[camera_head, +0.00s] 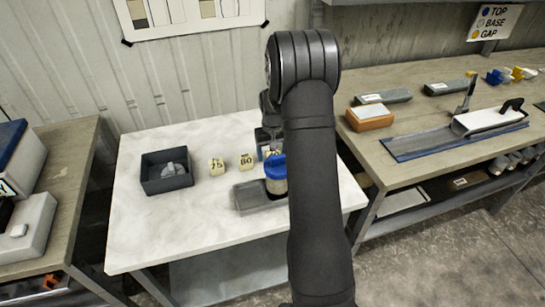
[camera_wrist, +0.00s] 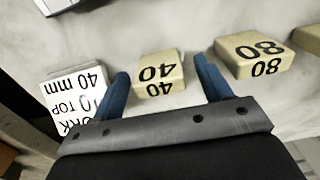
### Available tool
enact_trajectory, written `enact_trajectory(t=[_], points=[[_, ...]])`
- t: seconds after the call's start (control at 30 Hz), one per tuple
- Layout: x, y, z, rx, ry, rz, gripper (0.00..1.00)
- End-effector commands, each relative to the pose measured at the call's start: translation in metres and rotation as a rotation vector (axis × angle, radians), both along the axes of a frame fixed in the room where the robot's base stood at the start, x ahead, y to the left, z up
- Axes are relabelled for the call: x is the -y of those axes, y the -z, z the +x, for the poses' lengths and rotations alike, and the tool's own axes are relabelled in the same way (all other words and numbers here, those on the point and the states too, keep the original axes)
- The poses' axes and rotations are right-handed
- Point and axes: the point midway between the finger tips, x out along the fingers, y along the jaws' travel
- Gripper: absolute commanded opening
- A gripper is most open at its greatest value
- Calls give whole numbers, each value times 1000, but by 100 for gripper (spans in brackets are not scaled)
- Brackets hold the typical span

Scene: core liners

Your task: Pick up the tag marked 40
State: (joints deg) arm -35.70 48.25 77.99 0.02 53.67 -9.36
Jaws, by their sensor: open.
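The tag marked 40 (camera_wrist: 160,74) is a cream block with black numerals, resting on the white marbled table. In the wrist view it lies between the two blue fingers of my gripper (camera_wrist: 161,67), with a gap on each side. My gripper is open and empty. In the head view my arm and gripper hide most of this tag. The tag marked 80 (camera_wrist: 255,55) lies to its right in the wrist view and also shows in the head view (camera_head: 246,161). The tag marked 75 (camera_head: 217,167) stands left of the 80 in the head view.
A white label reading 40 mm TOP (camera_wrist: 75,95) is just left of my left finger. A dark box (camera_head: 147,177) holds grey pieces. The table's front left is clear.

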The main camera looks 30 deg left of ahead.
Motion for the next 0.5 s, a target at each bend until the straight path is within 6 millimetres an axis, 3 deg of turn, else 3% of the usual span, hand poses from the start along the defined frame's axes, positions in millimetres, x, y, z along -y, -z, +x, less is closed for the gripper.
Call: enact_trajectory(t=[0.07,0.3,0.5], points=[[0,0,0,0,0,0,69],[0,-1,0,0,0,0,23],[0,-1,0,0,0,0,23]])
